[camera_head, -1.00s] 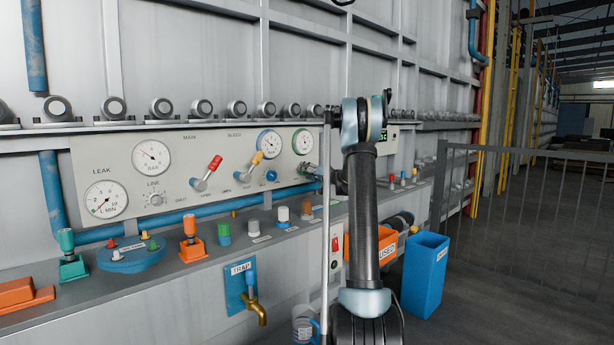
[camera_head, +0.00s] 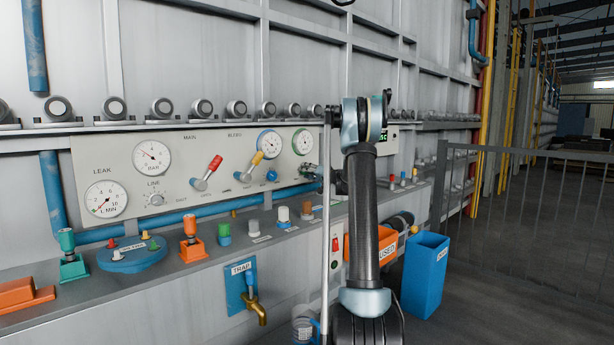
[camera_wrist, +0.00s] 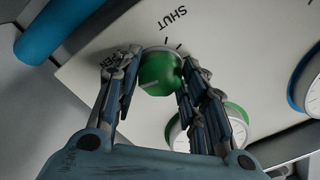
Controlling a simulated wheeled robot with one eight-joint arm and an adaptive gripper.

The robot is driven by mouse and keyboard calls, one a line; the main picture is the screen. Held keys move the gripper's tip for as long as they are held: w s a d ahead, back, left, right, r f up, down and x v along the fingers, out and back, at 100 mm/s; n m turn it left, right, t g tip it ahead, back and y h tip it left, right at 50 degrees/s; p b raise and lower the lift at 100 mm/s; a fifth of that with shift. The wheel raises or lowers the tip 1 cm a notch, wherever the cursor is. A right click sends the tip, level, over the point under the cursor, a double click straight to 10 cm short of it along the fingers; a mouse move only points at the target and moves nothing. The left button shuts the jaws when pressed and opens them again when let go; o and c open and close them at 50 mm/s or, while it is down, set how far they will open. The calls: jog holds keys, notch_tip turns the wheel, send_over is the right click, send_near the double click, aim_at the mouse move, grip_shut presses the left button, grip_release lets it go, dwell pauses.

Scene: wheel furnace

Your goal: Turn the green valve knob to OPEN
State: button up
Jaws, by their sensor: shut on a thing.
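The green valve knob (camera_wrist: 160,74) shows in the wrist view as a round green cap on the pale panel. A pale line on it points toward the lower left. The word SHUT (camera_wrist: 173,18) stands above it, and a partly covered OPEN label (camera_wrist: 122,56) is to its left. My gripper (camera_wrist: 157,82) has one finger on each side of the knob and is shut on it.
The panel (camera_head: 95,160) carries gauges, a red-handled lever (camera_head: 207,172) and a yellow-handled lever (camera_head: 249,167). A green-rimmed gauge (camera_head: 302,142) sits close left of my arm. A blue bin (camera_head: 425,275) and an orange box (camera_head: 388,242) stand at the right. A ledge with fittings runs below.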

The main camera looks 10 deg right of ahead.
jog(key=shift+d+m, duration=0.15)
jog(key=shift+m, duration=3.05)
jog(key=o, duration=1.1)
jog(key=shift+w+f, duration=0.15)
jog(key=shift+c, duration=0.2)
jog(key=v, duration=1.2)
